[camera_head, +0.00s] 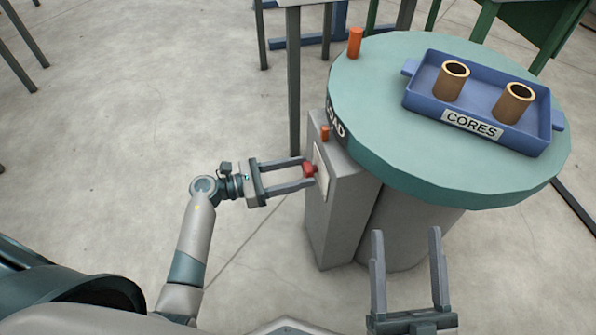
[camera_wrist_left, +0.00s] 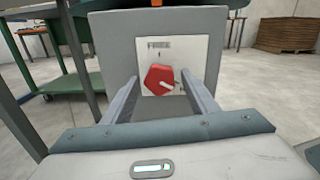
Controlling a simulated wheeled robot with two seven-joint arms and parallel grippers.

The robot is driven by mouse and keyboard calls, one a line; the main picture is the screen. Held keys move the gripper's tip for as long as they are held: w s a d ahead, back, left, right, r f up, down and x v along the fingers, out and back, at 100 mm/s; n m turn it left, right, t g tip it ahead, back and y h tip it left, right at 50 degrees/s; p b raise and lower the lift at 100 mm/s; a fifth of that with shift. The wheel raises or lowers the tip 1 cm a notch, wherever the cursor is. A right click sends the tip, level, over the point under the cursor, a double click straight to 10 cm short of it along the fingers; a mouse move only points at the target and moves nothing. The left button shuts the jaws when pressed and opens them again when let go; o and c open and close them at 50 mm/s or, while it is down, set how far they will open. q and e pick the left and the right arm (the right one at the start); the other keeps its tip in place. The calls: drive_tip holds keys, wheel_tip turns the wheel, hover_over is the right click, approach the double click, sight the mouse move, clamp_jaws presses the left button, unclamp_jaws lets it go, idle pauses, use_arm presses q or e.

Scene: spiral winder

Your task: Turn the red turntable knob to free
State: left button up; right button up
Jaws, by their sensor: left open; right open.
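The red turntable knob (camera_head: 309,170) is on a white plate on the side of a grey box beside the turntable (camera_head: 350,100). In the left wrist view the knob (camera_wrist_left: 160,80) has a pale pointer mark aimed to the right and slightly down. The word FREE (camera_wrist_left: 159,45) is printed above it, with a short tick below the word. My left gripper (camera_head: 308,170) is open, with its fingers on both sides of the knob; I cannot tell whether they touch it. My right gripper (camera_head: 406,235) is open and empty, in front of the turntable's base.
A blue tray (camera_head: 425,104) labelled CORES holds two brown cores (camera_head: 451,82) on the turntable top. An orange peg (camera_head: 355,43) stands at the turntable's rim, and a smaller orange peg (camera_head: 325,132) on the grey box (camera_head: 345,215).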

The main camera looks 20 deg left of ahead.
use_arm(q)
drive_tip(key=c, duration=1.1)
